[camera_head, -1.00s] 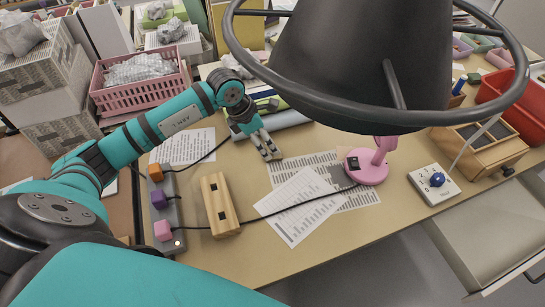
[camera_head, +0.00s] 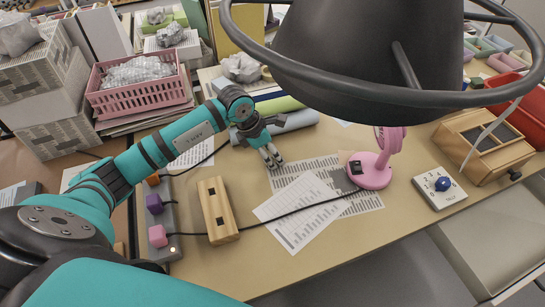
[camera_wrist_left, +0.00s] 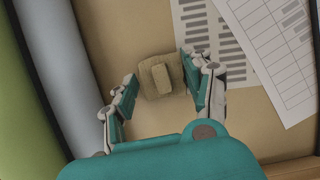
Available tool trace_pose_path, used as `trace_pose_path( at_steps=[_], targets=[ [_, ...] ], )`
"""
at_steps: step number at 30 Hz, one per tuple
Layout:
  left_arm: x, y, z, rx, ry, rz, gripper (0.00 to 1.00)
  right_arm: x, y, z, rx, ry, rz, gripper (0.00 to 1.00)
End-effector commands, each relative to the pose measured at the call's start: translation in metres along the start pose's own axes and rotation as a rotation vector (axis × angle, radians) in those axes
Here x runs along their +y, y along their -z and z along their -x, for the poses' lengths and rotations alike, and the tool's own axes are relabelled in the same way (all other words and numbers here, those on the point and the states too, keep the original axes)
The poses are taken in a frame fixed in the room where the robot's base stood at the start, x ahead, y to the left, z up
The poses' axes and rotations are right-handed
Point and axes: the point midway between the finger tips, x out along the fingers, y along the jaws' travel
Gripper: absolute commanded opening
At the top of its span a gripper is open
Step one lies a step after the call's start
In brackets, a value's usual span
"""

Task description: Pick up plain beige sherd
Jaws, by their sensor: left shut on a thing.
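The plain beige sherd (camera_wrist_left: 160,77) shows in the left wrist view as a small, blocky piece with a raised strip, close in colour to the table. My left gripper (camera_wrist_left: 163,90) has one finger on each side of it and is shut on it. In the head view my left gripper (camera_head: 272,158) points down at the table, just left of the printed sheets. There the sherd is too small and too covered by the fingers to make out. My right gripper is not in view.
Printed sheets (camera_head: 297,208) lie right of the gripper. Rolled tubes (camera_head: 288,122) lie behind it. A wooden block (camera_head: 217,210) and a power strip (camera_head: 170,220) are nearer. A pink basket (camera_head: 140,97) is back left.

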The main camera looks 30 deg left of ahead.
Motion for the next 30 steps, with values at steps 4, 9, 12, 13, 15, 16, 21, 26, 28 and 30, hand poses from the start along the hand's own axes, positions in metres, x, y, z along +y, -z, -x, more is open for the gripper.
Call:
trace_pose_path(
  at_steps=[4,9,12,13,15,16,21,26,28,30],
  targets=[
    [0.0,0.001,0.0,0.001,0.0,0.0,0.18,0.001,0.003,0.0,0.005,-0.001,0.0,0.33],
    [0.0,0.001,0.0,0.001,0.0,0.0,0.18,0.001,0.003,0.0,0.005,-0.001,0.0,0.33],
    [0.0,0.001,0.0,0.001,0.0,0.0,0.17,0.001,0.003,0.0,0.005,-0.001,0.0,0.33],
    [0.0,0.001,0.0,0.001,0.0,0.0,0.17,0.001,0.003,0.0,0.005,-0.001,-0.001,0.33],
    [0.0,0.0,0.002,0.001,0.0,0.0,0.17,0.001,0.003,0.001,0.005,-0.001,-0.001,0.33],
    [0.0,-0.001,0.003,0.001,-0.001,0.0,0.17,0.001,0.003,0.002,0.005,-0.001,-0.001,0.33],
    [0.001,-0.007,0.018,0.001,-0.003,0.0,0.11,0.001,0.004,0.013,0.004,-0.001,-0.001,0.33],
    [0.0,-0.016,0.04,0.0,-0.001,-0.002,0.11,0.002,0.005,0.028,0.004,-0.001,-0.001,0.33],
    [-0.018,-0.014,0.037,0.003,0.003,-0.006,0.11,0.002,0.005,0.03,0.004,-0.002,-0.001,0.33],
    [-0.034,-0.013,0.039,0.002,0.003,-0.004,0.11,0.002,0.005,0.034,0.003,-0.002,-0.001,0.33]
  ],
)
